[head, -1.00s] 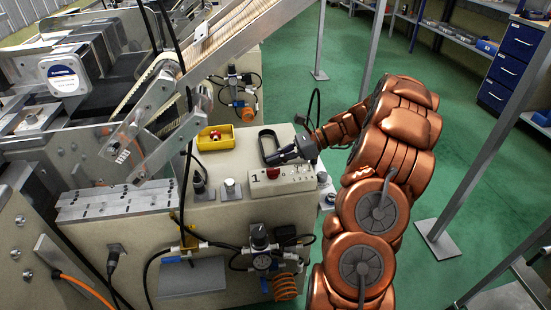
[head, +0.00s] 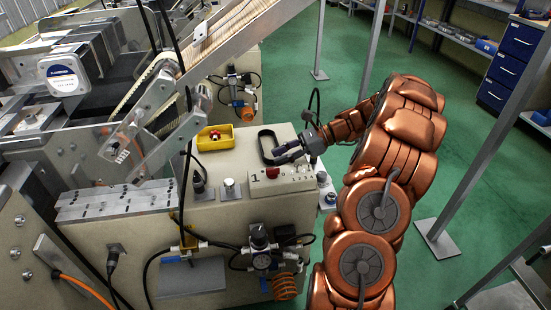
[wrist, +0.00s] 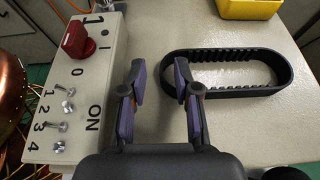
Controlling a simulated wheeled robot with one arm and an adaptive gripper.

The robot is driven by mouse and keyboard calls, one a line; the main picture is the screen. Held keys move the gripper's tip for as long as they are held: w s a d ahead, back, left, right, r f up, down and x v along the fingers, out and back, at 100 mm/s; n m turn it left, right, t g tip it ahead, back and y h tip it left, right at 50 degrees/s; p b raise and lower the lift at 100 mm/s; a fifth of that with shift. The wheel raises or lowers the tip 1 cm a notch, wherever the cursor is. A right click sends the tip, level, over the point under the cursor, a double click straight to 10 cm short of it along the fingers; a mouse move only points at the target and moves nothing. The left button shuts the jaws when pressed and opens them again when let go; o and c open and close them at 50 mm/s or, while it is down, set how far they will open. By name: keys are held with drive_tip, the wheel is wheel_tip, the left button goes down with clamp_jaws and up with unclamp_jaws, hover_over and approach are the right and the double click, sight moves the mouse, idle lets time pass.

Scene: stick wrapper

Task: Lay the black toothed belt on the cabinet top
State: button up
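The black toothed belt (head: 261,148) is a long closed loop standing on its edge on the pale cabinet top (head: 233,165). In the wrist view the belt (wrist: 240,91) lies to the right, its teeth facing inward. In the head view my gripper (head: 284,153) is low over the cabinet top, at the belt's right side.
A switch box (wrist: 84,85) with a red knob (wrist: 78,40) stands close to the left of my gripper in the wrist view. A yellow bin (head: 214,138) sits behind the belt. A slanted conveyor frame (head: 165,105) rises on the left.

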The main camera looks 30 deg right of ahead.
drive_tip(key=v, duration=1)
drive_tip(key=a+r+n+g, duration=0.1)
drive_tip(key=a, duration=0.3)
drive_tip(key=a+r+n+g, duration=0.1)
drive_tip(key=a+n, duration=0.1)
drive_tip(key=a, duration=0.2)
drive_tip(key=a+r+n+g, duration=0.1)
drive_tip(key=a, duration=0.3)
drive_tip(key=shift+a+g+h, duration=0.3)
drive_tip(key=shift+g, duration=0.1)
drive_tip(key=s+a+n+g+h, duration=0.6)
drive_tip(key=s+a+n, duration=0.6)
drive_tip(key=s+a, duration=0.55)
drive_tip(key=s+f+n+h, duration=0.1)
drive_tip(key=s+n+h, duration=0.2)
drive_tip(key=s, duration=0.2)
drive_tip(key=s+f+n+t+h, duration=0.1)
drive_tip(key=s+f+n+h, duration=0.1)
drive_tip(key=s, duration=0.4)
drive_tip(key=shift+d+f+n+h, duration=0.25)
drive_tip(key=shift+n+h, duration=0.15)
drive_tip(key=shift+n, duration=0.4)
wheel_tip(320, 180, up, 15)
drive_tip(key=t+p, duration=0.1)
drive_tip(key=p, duration=1.3)
drive_tip(key=shift+w, duration=0.4)
